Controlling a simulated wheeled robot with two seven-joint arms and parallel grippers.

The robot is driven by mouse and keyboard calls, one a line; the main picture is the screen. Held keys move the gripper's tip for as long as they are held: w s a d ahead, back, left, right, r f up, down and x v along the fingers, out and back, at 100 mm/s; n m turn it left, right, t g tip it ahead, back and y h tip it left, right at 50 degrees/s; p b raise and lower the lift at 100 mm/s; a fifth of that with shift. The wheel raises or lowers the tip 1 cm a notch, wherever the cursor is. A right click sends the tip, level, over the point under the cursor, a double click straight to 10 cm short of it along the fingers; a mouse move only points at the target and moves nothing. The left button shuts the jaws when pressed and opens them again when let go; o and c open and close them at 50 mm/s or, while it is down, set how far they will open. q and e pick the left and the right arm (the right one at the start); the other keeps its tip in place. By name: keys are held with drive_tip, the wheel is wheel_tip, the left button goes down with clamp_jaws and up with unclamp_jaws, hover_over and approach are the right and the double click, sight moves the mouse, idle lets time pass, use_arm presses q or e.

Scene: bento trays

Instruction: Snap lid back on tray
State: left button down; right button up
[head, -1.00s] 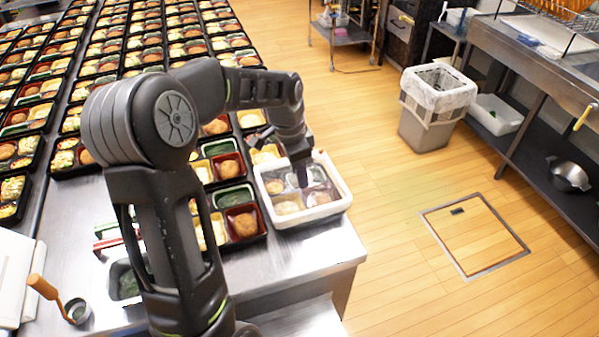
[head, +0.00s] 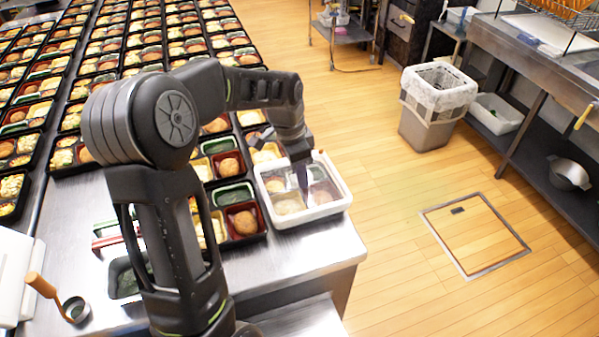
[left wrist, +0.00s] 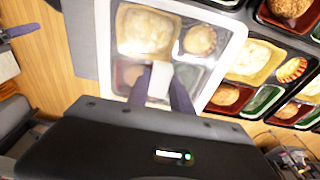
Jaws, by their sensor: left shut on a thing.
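The tray (head: 312,222) at the table's front right corner has a white rim and a clear lid (head: 318,180) over it, with food showing through. The rim also shows in the left wrist view (left wrist: 228,62). My left gripper (head: 303,186) points down over the middle of the lid. In the left wrist view its two dark fingers (left wrist: 162,86) close on a small white piece, which looks like the lid's grip. I cannot tell whether the lid's edges are fully seated. My right gripper is in neither view.
Rows of open black bento trays (head: 240,240) stand close to the left of and behind the lidded tray. A ladle (head: 76,309) and a green-filled tub (head: 125,282) lie at the front left. The floor to the right is clear up to a bin (head: 430,130).

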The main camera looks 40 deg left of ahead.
use_arm(q)
drive_tip(key=shift+f, duration=0.1)
idle(0.3)
drive_tip(key=shift+f+b, duration=0.8)
drive_tip(key=shift+f, duration=0.1)
drive_tip(key=shift+f, duration=0.15)
idle(0.5)
drive_tip(key=c, duration=0.5)
unclamp_jaws()
drive_tip(key=shift+r+p, duration=2.8)
drive_tip(key=shift+r, duration=1.3)
